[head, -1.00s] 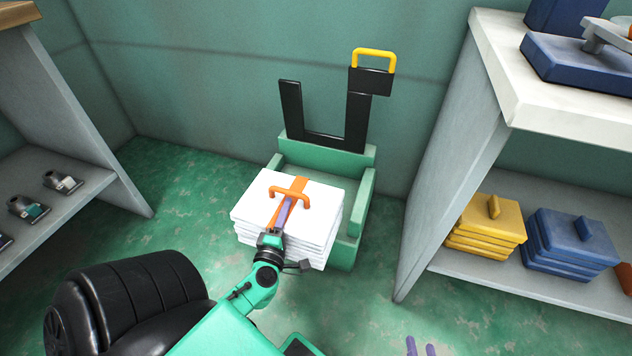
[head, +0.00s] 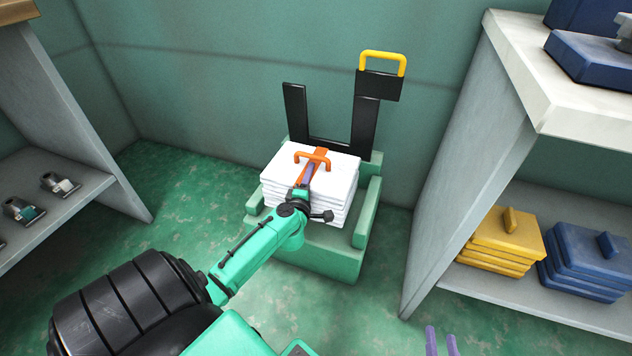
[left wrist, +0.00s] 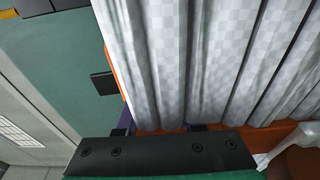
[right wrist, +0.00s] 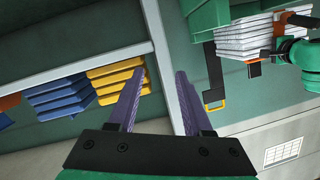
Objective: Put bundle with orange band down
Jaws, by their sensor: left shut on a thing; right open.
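The bundle (head: 290,178) is a stack of white sheets with an orange band (head: 322,152) and an orange handle on top. It is over the green platform (head: 340,255) of the stand with black uprights; I cannot tell whether it touches the platform. The left wrist view shows the white layers (left wrist: 190,60) and orange band close up. In the right wrist view the bundle (right wrist: 245,38) appears at the top right, and my right gripper (right wrist: 160,90) is open and empty.
A shelf on the right (head: 515,90) holds a yellow stack (head: 500,245) and a blue stack (head: 585,260) on its lower board. A shelf on the left (head: 85,190) holds small metal parts. A yellow handle (head: 383,55) tops one upright. Green floor is clear between.

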